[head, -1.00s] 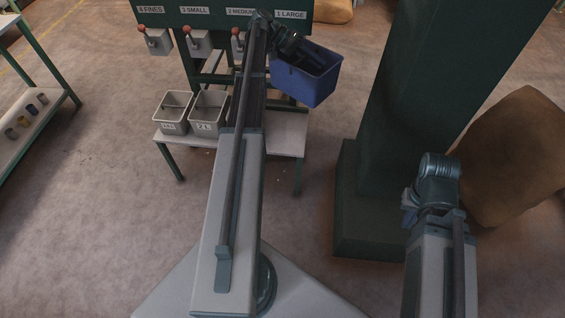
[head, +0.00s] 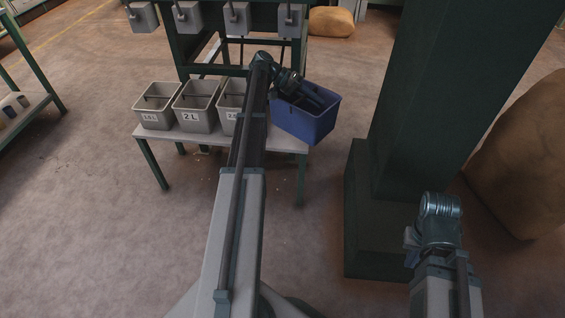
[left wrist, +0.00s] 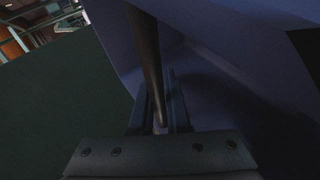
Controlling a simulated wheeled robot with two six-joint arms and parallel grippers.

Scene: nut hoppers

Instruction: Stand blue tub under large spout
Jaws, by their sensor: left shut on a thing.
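The blue tub (head: 310,122) hangs from my left gripper (head: 312,98), which is shut on it. In the head view the tub is upright or nearly so, at the right end of the grey bench. I cannot tell whether its base touches the bench. In the left wrist view the blue tub (left wrist: 215,60) fills the right side, with the left gripper's fingers (left wrist: 162,105) at a dark bar across it. The rightmost spout (head: 291,20) is above and behind the tub; its label is out of view. My right gripper (head: 412,245) is at lower right, its fingers mostly hidden.
Grey tubs (head: 195,108) stand in a row on the bench (head: 152,134), the rightmost partly behind my left arm. A dark green column (head: 425,130) stands right of the bench. A brown sack (head: 520,165) lies beyond it. Other spouts (head: 187,18) line the frame.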

